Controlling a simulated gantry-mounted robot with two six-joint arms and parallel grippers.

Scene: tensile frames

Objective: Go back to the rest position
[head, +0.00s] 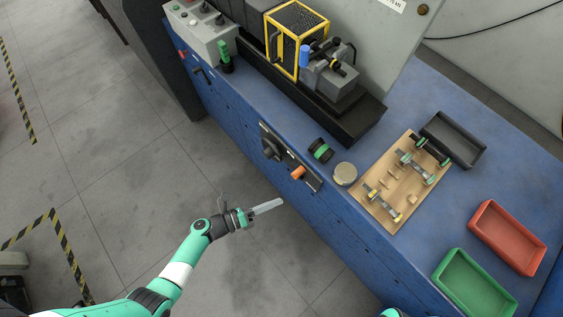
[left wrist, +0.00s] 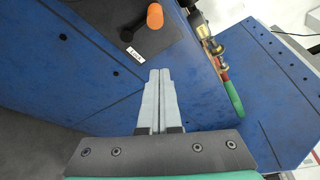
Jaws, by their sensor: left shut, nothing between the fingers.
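My left gripper (head: 266,207) is in front of the blue bench, over the grey floor in the head view. Its two pale fingers are shut together with nothing between them; they also show in the left wrist view (left wrist: 158,75). The left arm comes in from the lower left. In the left wrist view the fingers point toward the blue bench side (left wrist: 100,95), below an orange-tipped handle (left wrist: 155,16). Of my right arm, only a small teal part shows at the bottom edge of the head view; its gripper is out of view.
The bench top (head: 450,95) holds a wooden board (head: 388,205) with metal pieces, a black tray (head: 468,150), a red tray (head: 490,232), a green tray (head: 455,280) and a round tin (head: 345,173). A machine (head: 330,85) stands behind. The floor (head: 110,150) at left is clear.

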